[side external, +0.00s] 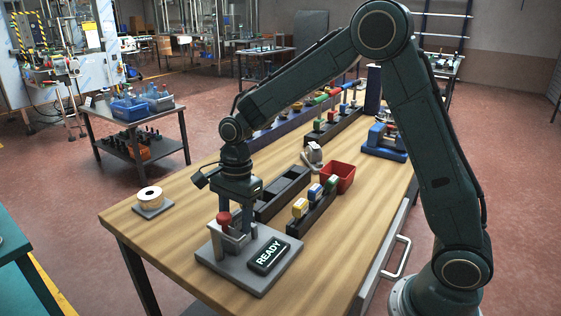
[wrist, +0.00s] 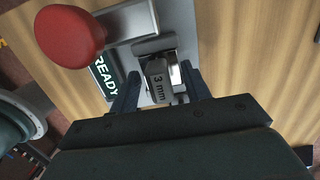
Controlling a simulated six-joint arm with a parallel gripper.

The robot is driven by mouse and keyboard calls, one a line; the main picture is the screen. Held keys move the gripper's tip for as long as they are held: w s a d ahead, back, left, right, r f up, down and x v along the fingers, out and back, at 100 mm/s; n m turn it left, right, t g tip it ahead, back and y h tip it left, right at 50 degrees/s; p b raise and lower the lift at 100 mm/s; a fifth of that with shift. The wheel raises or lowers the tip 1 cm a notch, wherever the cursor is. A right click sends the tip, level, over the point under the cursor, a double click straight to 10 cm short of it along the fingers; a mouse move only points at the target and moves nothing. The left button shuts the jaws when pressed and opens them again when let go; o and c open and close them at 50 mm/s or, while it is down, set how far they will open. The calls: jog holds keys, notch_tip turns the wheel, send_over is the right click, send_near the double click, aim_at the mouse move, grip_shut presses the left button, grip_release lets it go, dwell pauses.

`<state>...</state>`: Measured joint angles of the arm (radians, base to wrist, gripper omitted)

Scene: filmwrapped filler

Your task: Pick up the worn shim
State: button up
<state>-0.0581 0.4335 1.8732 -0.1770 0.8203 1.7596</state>
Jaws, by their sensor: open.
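A grey block marked "3 mm" (wrist: 160,88), apparently the shim, sits in a metal fixture (wrist: 178,20) in the wrist view. I cannot make out any wear on it. My gripper (wrist: 161,72) is open, with one finger on either side of the block; whether they touch it I cannot tell. In the side external view my gripper (side external: 238,219) points down over the grey fixture base (side external: 225,262), beside its red knob (side external: 223,219). The shim is hidden there. A dark plate reading "READY" (side external: 268,254) lies on the base.
A rack of pieces with yellow (side external: 300,207), blue (side external: 315,191) and green (side external: 331,182) tops stands behind the fixture. A red bin (side external: 338,177), an empty dark tray (side external: 284,192) and a tape roll (side external: 150,197) are on the table. The front left tabletop is clear.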

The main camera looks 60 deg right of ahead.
grip_shut()
jog(key=shift+r, duration=0.15)
notch_tip(320, 180, up, 20)
jog(key=shift+f, duration=0.2)
dwell(0.6)
dwell(0.6)
